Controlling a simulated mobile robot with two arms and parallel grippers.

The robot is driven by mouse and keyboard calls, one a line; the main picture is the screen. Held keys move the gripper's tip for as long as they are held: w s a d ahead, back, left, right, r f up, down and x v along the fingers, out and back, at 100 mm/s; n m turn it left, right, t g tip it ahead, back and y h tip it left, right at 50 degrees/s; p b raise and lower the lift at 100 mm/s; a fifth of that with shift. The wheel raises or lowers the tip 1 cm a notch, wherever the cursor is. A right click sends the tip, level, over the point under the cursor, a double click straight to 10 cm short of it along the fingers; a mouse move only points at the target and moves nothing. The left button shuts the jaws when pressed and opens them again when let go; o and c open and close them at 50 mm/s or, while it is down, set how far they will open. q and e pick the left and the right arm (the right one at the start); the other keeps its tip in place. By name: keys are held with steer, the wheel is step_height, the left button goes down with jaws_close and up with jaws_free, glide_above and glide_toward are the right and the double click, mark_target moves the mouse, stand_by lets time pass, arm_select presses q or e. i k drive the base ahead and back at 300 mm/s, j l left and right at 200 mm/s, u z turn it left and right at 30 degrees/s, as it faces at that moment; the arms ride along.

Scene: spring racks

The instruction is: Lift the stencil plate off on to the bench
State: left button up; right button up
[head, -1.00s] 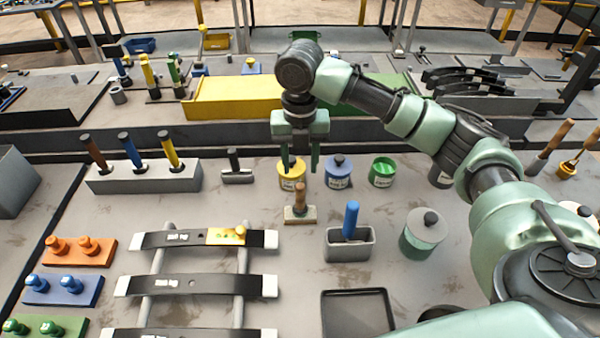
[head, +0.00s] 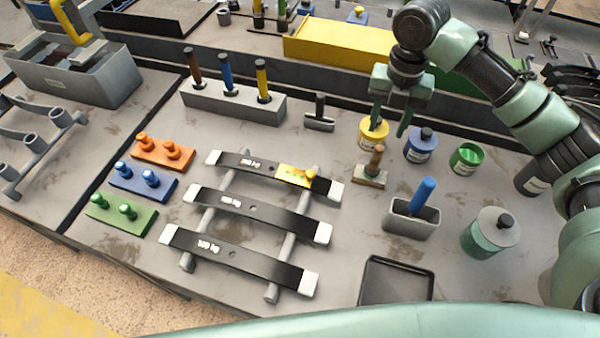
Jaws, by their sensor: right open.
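The stencil plate (head: 290,175) is a small brass-yellow plate with a little knob. It lies on the right part of the farthest black leaf spring (head: 234,164), which rests across the two grey bars of a rack (head: 279,262). My right gripper (head: 390,118) points down with its two fingers apart and nothing between them. It is above the bench (head: 345,225), up and to the right of the plate, close to the yellow paint pot (head: 373,134) in the picture. My left gripper is not in view.
A wooden-handled brush (head: 374,165) stands right of the plate. Two more leaf springs (head: 262,213) lie nearer on the rack. A grey holder with a blue handle (head: 413,216) and a dark tray (head: 396,282) are at right. Bare bench shows between the rack and these.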

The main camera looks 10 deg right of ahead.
mark_target(309, 174)
steer(key=i+j+z, duration=0.15)
steer(key=j+z, duration=0.2)
steer(key=j, duration=0.5)
steer(key=j+z, duration=0.4)
steer(key=j, duration=0.45)
